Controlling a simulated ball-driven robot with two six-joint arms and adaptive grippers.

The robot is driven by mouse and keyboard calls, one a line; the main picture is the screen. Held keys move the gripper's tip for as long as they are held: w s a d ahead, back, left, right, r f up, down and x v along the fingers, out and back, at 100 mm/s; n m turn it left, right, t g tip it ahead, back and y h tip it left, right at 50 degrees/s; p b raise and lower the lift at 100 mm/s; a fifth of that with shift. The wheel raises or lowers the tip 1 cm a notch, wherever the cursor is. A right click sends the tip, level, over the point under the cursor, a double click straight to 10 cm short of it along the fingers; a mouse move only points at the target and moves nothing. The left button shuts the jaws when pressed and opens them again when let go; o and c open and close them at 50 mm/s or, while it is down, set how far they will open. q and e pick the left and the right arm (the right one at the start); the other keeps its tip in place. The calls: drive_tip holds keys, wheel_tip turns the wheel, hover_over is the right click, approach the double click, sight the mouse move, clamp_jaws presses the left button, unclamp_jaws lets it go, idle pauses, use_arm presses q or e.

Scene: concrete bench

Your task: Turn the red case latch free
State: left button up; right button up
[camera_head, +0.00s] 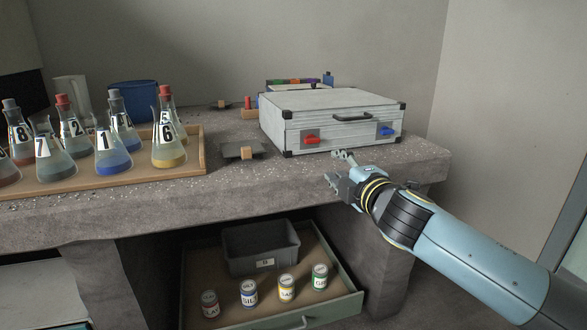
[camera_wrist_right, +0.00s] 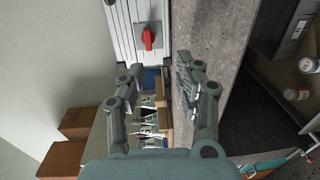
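The closed silver case (camera_head: 340,112) with black corners lies on the concrete bench. Its red latch (camera_head: 311,140) is at the left of its front face and a blue latch (camera_head: 387,131) at the right. In the right wrist view the red latch (camera_wrist_right: 148,38) shows ahead of the fingers, near the top. My right gripper (camera_head: 338,168) is open and empty, in front of the case and a little below and right of the red latch, apart from it. Its fingers (camera_wrist_right: 168,85) also show spread in the right wrist view. My left gripper is not in view.
A wooden tray (camera_head: 203,150) of stoppered flasks stands on the left of the bench (camera_head: 235,185). A dark plate with a wooden block (camera_head: 246,152) lies left of the case. Below, an open drawer (camera_head: 345,303) holds several cans and a grey bin (camera_head: 262,250).

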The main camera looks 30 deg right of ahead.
sight(313, 142)
use_arm(q)
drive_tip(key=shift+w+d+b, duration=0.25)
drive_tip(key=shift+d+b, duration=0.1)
drive_tip(key=shift+b, duration=0.7)
use_arm(e)
drive_tip(key=shift+n+t, duration=0.3)
drive_tip(key=shift+t, duration=0.1)
drive_tip(key=x, duration=0.8)
drive_tip(key=r+x, duration=0.1)
drive_tip(key=x, duration=0.3)
drive_tip(key=shift+w+a+r, duration=0.1)
drive_tip(key=shift+w+a, duration=0.1)
drive_tip(key=shift+w, duration=0.2)
drive_tip(key=shift+c, duration=0.4)
clamp_jaws()
